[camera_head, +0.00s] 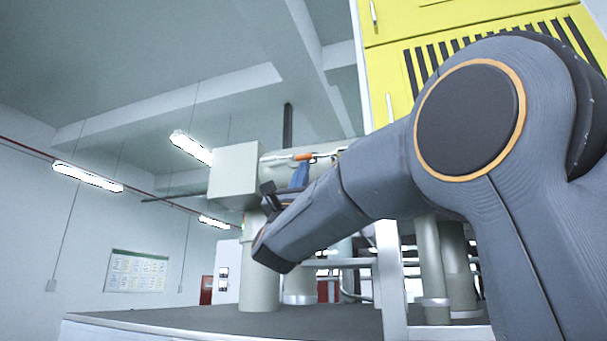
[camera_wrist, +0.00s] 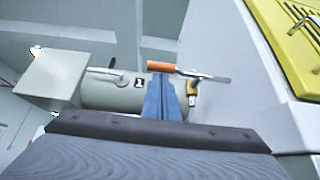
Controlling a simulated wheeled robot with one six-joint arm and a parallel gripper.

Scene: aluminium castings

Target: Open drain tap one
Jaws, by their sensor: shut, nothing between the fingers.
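A horizontal grey cylinder (camera_wrist: 112,92) carries two taps. One tap has an orange-gripped lever (camera_wrist: 161,66) with a bare metal bar running right, above a brass-coloured fitting (camera_wrist: 193,87). The orange grip also shows in the head view (camera_head: 304,157). Left of it is a pale lever (camera_wrist: 104,72), and a small dark label (camera_wrist: 139,82), seemingly a "1", sits between the two. My gripper (camera_wrist: 160,78) has blue fingers, shut and empty, with tips just below the orange grip in the wrist view. I cannot tell whether they touch it. The fingers hide part of the cylinder.
A grey box (camera_head: 235,176) stands at the cylinder's left end. A yellow cabinet (camera_head: 385,30) rises on the right behind my arm. Vertical pipes (camera_head: 260,270) stand below on a dark-topped platform (camera_head: 180,318). Open space lies to the left.

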